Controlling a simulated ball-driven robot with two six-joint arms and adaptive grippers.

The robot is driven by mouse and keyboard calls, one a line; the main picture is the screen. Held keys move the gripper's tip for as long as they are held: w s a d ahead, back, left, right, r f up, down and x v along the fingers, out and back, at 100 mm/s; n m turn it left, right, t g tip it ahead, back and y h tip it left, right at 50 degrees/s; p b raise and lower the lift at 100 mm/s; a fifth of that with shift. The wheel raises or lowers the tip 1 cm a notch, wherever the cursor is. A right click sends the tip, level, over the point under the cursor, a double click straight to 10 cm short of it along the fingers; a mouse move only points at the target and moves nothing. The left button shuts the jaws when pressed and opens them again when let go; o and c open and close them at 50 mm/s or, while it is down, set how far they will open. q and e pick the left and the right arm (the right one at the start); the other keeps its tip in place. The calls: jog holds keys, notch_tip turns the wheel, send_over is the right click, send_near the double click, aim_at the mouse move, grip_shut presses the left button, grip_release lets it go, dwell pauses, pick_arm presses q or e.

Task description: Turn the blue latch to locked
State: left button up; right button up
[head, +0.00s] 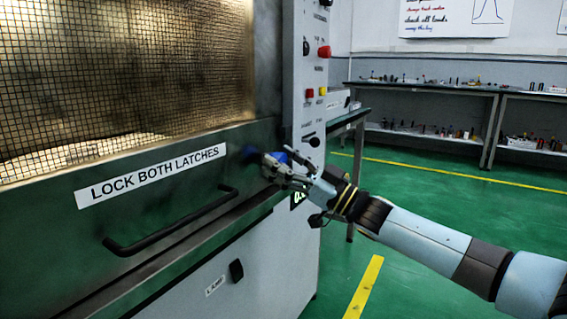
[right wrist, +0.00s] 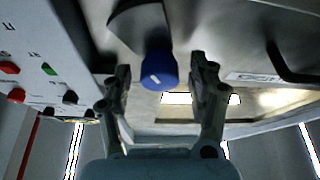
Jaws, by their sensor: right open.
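The blue latch (head: 279,157) is on the right end of the dark metal door front, near the "LOCK BOTH LATCHES" label (head: 152,173). It is partly hidden by my right gripper (head: 276,167) in the head view. In the right wrist view the latch's blue round knob (right wrist: 159,70) shows between the two open fingers of the right gripper (right wrist: 163,76), with a visible gap on each side. A dark piece lies behind the knob. The latch's locked or unlocked state cannot be read. My left gripper is not in view.
A black bar handle (head: 172,228) sticks out of the door front. A side panel with red button (head: 324,52) and several other controls stands right of the latch. Benches (head: 430,100) line the back. Green floor to the right is clear.

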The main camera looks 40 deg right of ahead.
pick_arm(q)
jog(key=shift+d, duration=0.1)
pick_arm(e)
jog(key=c, duration=1.1)
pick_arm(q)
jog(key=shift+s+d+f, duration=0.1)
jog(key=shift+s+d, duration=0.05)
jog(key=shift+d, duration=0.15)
pick_arm(e)
jog(key=shift+c, duration=0.2)
